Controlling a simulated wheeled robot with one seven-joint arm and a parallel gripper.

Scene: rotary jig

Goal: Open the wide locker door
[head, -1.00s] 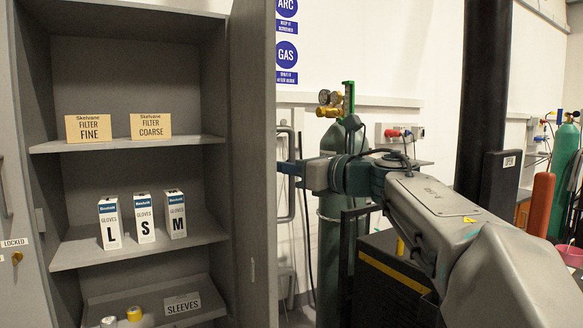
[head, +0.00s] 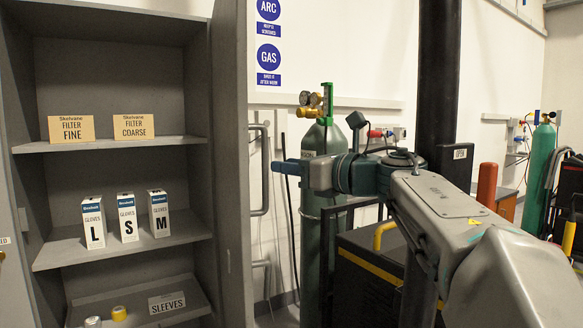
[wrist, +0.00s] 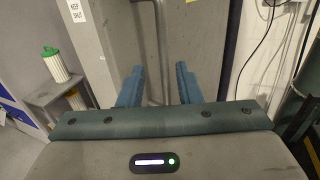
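The wide locker's grey door (head: 233,200) stands swung open at the right of the shelves, seen nearly edge-on in the head view. Its bar handle (head: 265,170) shows on the door's outer side. In the wrist view the door (wrist: 200,40) fills the upper middle, with the grey handle bar (wrist: 152,40) running down toward the space between the fingers. My gripper (wrist: 158,88) is open, its two teal fingers well apart. In the head view my gripper (head: 280,166) points left at the handle, close to it; contact cannot be told.
The open locker (head: 120,145) holds filter boxes, glove boxes and rolls on shelves. A green gas cylinder (head: 318,220) and a dark cart with a yellow stripe (head: 375,265) stand behind my arm. A side shelf with a white-and-green canister (wrist: 55,65) is left in the wrist view.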

